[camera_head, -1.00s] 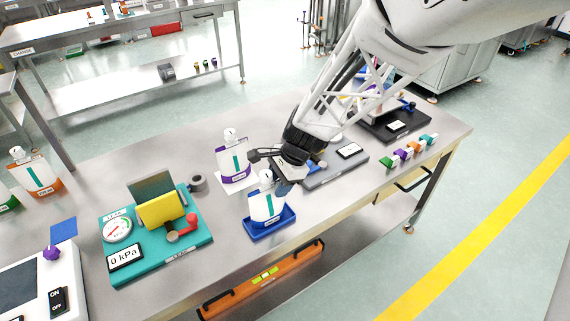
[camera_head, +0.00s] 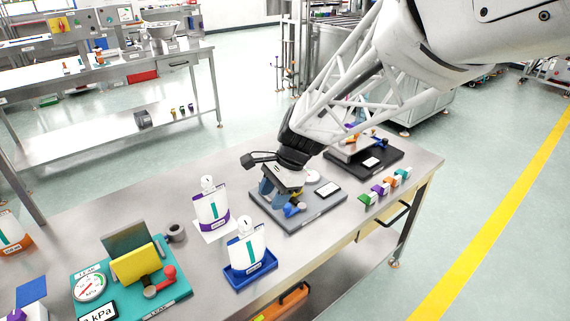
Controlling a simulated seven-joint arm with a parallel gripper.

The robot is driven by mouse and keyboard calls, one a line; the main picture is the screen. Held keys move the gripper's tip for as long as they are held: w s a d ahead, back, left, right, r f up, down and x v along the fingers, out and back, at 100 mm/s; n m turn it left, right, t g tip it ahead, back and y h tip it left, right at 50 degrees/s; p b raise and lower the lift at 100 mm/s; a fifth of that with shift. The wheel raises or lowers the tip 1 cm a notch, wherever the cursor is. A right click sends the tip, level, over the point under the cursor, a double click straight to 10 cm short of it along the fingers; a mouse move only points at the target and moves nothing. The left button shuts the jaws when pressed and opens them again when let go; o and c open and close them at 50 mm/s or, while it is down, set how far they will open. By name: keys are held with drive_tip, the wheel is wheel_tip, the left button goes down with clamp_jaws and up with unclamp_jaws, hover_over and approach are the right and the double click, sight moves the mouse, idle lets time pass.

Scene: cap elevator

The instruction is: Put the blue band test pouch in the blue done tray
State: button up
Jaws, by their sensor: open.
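The blue band test pouch (camera_head: 246,250) is white with a teal stripe, a blue band along its bottom and a white cap on top. It stands upright in the blue done tray (camera_head: 262,275), near the table's front edge. My gripper (camera_head: 274,193) is open and apart from the pouch, up and to the right of it. It is over the grey device plate (camera_head: 318,208), close to a blue knob. The arm partly hides that plate, and the fingertips are small and hard to make out.
A purple band pouch (camera_head: 211,212) stands on a white card behind the tray. A teal gauge station (camera_head: 165,298) with a yellow block is at front left. Several coloured clips (camera_head: 383,187) line the right edge. A black device plate (camera_head: 380,162) is at far right.

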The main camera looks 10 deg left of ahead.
drive_tip(key=shift+d+r, duration=0.15)
drive_tip(key=shift+r, duration=0.2)
idle(0.6)
drive_tip(key=s+d+r+n+t+h, duration=0.1)
drive_tip(key=s+d+r+n, duration=0.1)
drive_tip(key=s+d, duration=0.5)
drive_tip(key=s+d+r+n+t+h, duration=0.2)
drive_tip(key=s+d, duration=0.5)
drive_tip(key=d, duration=0.4)
drive_tip(key=s+d+r+n+t+h, duration=0.1)
drive_tip(key=s+d+r+n, duration=0.2)
drive_tip(key=d, duration=0.7)
drive_tip(key=s+n, duration=0.2)
drive_tip(key=s, duration=0.1)
drive_tip(key=shift+s+r+t+h, duration=0.15)
drive_tip(key=shift+s+t+h, duration=0.15)
drive_tip(key=shift+s, duration=0.1)
